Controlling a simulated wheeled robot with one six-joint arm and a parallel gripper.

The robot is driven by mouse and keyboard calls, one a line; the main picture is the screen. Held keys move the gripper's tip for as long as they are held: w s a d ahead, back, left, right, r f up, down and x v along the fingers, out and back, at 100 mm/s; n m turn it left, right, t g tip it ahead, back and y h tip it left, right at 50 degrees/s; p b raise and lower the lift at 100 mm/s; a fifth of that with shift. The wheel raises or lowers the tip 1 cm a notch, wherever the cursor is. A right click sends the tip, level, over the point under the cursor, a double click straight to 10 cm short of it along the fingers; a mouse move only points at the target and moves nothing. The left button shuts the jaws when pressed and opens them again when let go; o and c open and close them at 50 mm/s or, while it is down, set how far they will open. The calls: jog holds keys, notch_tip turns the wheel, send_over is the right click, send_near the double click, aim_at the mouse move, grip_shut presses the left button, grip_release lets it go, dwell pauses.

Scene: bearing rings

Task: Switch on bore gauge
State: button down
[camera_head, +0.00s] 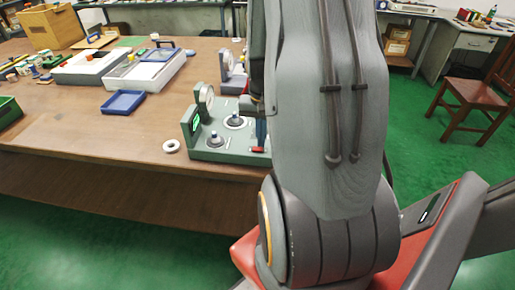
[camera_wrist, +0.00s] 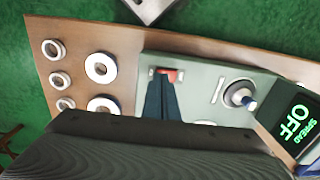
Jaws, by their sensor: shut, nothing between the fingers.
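The bore gauge is a grey-green bench device (camera_head: 215,153) near the table's front edge, with posts, a dial and a small display (camera_head: 195,121). In the wrist view its base (camera_wrist: 205,72) shows close, and the display (camera_wrist: 300,128) reads "SPREAD OFF", upside down. A red switch (camera_head: 257,150) sits at the base's front edge; it also shows in the wrist view (camera_wrist: 170,75). My gripper (camera_wrist: 163,80) is shut and empty, its fingertips at the red switch. I cannot tell whether they touch it. My arm hides the device's right side in the head view.
Several pale rings (camera_wrist: 102,67) lie on the wooden table beside the base in the wrist view. A single ring (camera_head: 171,146) lies left of the device. A blue tray (camera_head: 123,103) and a second gauge-like device (camera_head: 233,77) stand farther back.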

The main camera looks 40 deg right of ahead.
jog(key=shift+f+b, duration=0.4)
jog(key=shift+f, duration=0.3)
dwell(0.6)
notch_tip(320, 180, up, 7)
jog(key=p, duration=0.6)
dwell(0.4)
dwell(0.4)
jog(key=s+a+r+n+b, duration=0.1)
jog(key=a+n+b, duration=0.1)
jog(key=a, duration=0.6)
jog(key=a+r+n+t+b, duration=0.1)
jog(key=a+n, duration=0.3)
jog(key=a, duration=0.4)
jog(key=s+a+r+n+b, duration=0.1)
jog(key=a+n+b, duration=0.2)
jog(key=a, duration=0.5)
jog(key=shift+s+a+r+n+b, duration=0.25)
jog(key=shift+s+n+b, duration=0.1)
jog(key=shift+n, duration=0.15)
